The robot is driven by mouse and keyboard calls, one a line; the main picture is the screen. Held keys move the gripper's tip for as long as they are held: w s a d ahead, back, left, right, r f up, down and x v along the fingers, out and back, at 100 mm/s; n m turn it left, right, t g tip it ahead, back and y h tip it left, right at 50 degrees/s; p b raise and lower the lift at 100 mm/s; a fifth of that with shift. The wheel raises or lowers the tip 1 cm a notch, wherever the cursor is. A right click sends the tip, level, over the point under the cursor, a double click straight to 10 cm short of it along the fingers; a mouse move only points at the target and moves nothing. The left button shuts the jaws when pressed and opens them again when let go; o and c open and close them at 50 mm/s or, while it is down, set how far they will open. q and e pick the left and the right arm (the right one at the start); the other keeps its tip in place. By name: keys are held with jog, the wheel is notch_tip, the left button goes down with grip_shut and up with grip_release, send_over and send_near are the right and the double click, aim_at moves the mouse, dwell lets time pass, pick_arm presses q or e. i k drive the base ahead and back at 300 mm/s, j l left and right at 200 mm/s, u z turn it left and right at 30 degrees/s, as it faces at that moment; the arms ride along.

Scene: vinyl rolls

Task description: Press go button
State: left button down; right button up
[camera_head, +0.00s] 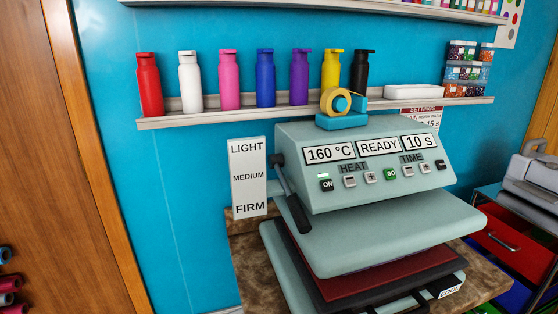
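The green GO button (390,174) is on the sloped front panel of a pale grey-green heat press (300,142), between the HEAT and TIME buttons. The panel's displays read 160 °C, READY (379,148) and 10 s. The dark lever (291,194) is on the press's left side. Neither of my grippers is in view.
The press stands on a brown stone-like counter (245,262). A LIGHT/MEDIUM/FIRM sign (248,178) is left of it. A grey machine (533,172) stands at right.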

aim_at(389, 173)
jog(key=z, duration=1.05)
jog(key=k+l+u, duration=0.1)
jog(key=k, duration=0.3)
jog(key=l, duration=0.1)
